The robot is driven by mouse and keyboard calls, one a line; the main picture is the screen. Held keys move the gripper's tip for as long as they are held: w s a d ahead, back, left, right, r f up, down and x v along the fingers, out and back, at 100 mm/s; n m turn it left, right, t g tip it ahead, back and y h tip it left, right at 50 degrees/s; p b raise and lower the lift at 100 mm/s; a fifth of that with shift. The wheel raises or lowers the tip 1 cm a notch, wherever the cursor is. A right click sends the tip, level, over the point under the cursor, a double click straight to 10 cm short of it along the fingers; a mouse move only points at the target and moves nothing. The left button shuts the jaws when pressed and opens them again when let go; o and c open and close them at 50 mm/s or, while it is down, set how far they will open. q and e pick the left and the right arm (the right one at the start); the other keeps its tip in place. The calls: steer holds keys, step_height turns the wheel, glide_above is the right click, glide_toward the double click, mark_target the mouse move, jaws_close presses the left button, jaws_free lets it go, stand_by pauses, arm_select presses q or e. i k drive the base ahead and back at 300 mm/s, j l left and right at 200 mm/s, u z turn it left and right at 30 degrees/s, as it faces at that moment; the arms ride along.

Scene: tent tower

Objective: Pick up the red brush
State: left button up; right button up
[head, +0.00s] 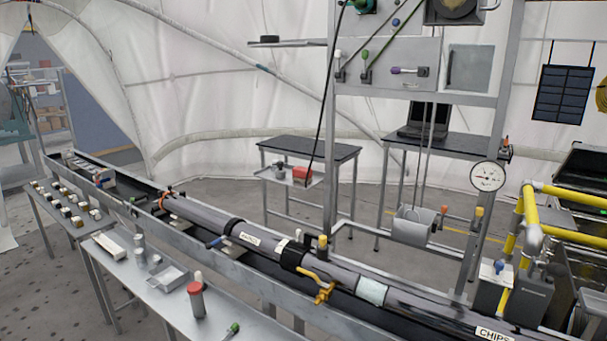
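I cannot make out a red brush for certain. A grey cylinder with a red top (196,300) stands upright on the near metal table, with a small pale piece at its top; I cannot tell whether it is or holds the brush. A small green-tipped tool (231,330) lies near it at the bottom edge. A red box-like thing (302,172) sits on a shelf of the back table. Neither of my grippers shows in the head view.
The near table (158,307) also carries an open metal tray (166,278) and small cylinders (139,247). A long trough (270,286) with a dark pipe (340,281) runs diagonally behind it. A metal frame and yellow pipes (530,222) stand right. Floor (225,195) shows beyond the trough.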

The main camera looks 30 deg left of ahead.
mark_target(298, 173)
steer(key=i+j, duration=0.1)
steer(key=j, duration=0.3)
steer(key=i+j, duration=0.15)
steer(key=j, duration=0.2)
steer(key=i+j, duration=0.1)
steer(key=j, duration=0.3)
steer(key=i+j, duration=0.15)
steer(key=j, duration=0.25)
steer(key=i+j, duration=0.1)
steer(key=j, duration=0.3)
steer(key=i+j, duration=0.15)
steer(key=j, duration=0.2)
steer(key=i+j+z, duration=0.1)
steer(key=j+z, duration=0.6)
steer(key=j, duration=0.1)
